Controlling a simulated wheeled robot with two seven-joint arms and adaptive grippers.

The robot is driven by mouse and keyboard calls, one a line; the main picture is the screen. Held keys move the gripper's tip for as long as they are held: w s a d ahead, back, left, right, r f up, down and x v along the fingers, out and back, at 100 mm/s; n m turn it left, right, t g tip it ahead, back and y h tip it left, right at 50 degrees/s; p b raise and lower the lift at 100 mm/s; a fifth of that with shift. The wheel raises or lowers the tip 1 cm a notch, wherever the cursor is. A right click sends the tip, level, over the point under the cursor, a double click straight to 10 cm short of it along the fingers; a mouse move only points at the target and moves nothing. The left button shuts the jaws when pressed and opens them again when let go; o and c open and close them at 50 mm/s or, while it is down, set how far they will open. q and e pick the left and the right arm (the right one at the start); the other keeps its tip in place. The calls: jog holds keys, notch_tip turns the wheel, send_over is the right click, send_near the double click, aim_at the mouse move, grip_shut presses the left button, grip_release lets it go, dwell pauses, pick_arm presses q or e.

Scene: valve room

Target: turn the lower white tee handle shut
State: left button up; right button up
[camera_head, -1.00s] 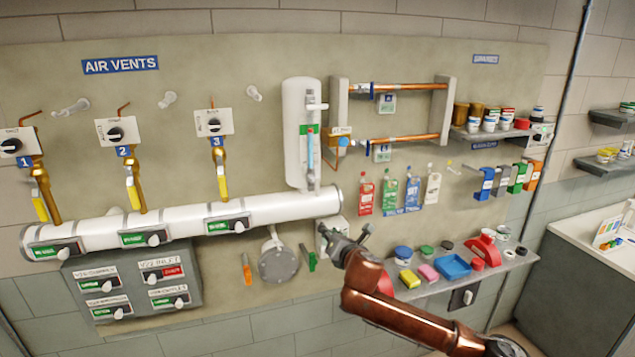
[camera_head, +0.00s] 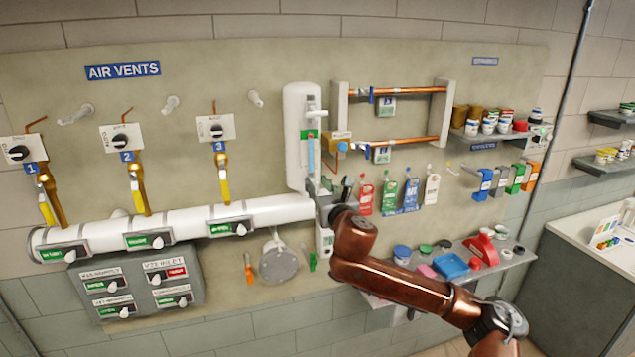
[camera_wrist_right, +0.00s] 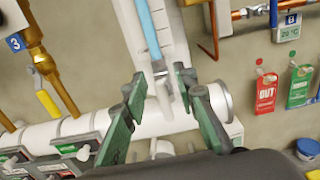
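The lower white tee handle (camera_wrist_right: 163,90) is at the bottom of the blue-filled sight tube (camera_wrist_right: 151,35) on the white upright vessel (camera_head: 293,150). My right gripper (camera_wrist_right: 162,86) is open, with its green-padded fingers on either side of the handle in the right wrist view. I cannot tell whether either finger touches it. In the head view my right gripper (camera_head: 329,188) is just below the vessel's right side, where it partly hides the handle area. My left gripper is not in view.
The white horizontal pipe (camera_head: 185,222) runs just below and left. Copper pipes (camera_head: 410,90) and hanging tags (camera_head: 389,195) are to the right. A shelf with lids and a blue tray (camera_head: 451,265) sits lower right. A grey switch box (camera_head: 135,285) is lower left.

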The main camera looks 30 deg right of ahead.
jog(key=shift+w, duration=0.2)
jog(key=shift+c, duration=0.2)
grip_shut()
